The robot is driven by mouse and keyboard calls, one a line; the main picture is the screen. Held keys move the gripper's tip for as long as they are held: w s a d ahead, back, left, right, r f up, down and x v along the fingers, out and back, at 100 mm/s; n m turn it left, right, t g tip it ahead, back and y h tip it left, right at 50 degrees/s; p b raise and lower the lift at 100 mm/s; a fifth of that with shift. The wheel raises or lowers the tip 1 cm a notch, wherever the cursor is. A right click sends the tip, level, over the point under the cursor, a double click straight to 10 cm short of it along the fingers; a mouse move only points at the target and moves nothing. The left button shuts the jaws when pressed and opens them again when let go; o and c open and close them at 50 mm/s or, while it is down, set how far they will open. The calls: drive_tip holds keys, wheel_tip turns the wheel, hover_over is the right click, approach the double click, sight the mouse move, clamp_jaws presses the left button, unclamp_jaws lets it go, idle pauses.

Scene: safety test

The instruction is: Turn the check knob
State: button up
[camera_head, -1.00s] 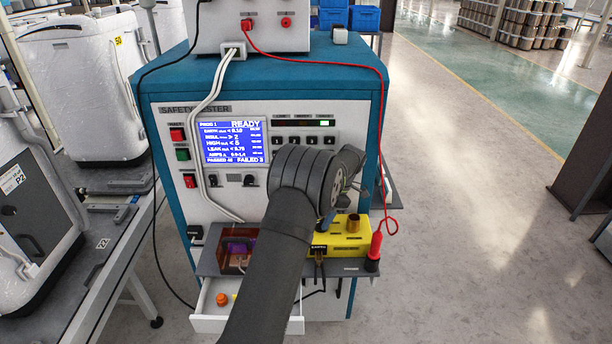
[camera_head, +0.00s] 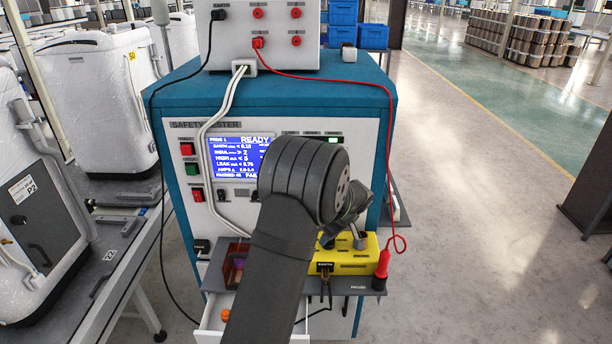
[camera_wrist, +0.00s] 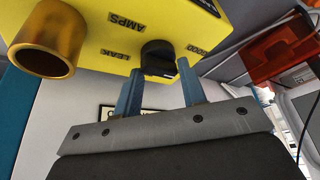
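The check knob (camera_wrist: 158,56) is a small black dial on a yellow box, between labels reading LEAK and AMPS and a partly hidden label. My gripper (camera_wrist: 160,67) has two blue fingers, spread apart, with one tip on each side of the knob in the wrist view. I cannot tell whether they touch it. The yellow box (camera_head: 352,262) sits on a grey shelf at the front of the tester in the head view. There my arm hides the knob, and the fingers cannot be made out.
A brass cup (camera_wrist: 42,48) stands out from the yellow box beside the knob. A red probe (camera_head: 381,263) with a red cable stands at the shelf's right end. An orange transparent box (camera_wrist: 285,45) lies to the other side. The tester's screen (camera_head: 235,158) reads READY.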

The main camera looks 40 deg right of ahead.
drive_tip(key=m+h, duration=0.1)
drive_tip(key=m, duration=0.2)
drive_tip(key=m+g+h, duration=0.1)
drive_tip(key=m, duration=0.2)
drive_tip(key=shift+w+a, duration=0.1)
drive_tip(key=shift+a, duration=0.1)
drive_tip(key=shift+w+a+m+g+h, duration=0.1)
drive_tip(key=shift+m+g+h, duration=0.4)
drive_tip(key=shift+m, duration=1.25)
drive_tip(key=shift+w+m+g+h, duration=0.1)
drive_tip(key=shift+m+g+h, duration=0.35)
drive_tip(key=shift+m, duration=1.3)
drive_tip(key=s+a+r+n, duration=0.1)
drive_tip(key=a+r, duration=0.3)
drive_tip(key=r, duration=0.5)
drive_tip(key=a+r+n, duration=0.1)
drive_tip(key=a+r, duration=0.2)
drive_tip(key=r, duration=0.6)
drive_tip(key=s+a+r+n, duration=0.1)
drive_tip(key=a+r, duration=0.3)
drive_tip(key=r, duration=0.6)
drive_tip(key=shift+s+a+g, duration=0.3)
drive_tip(key=shift+s+g, duration=0.05)
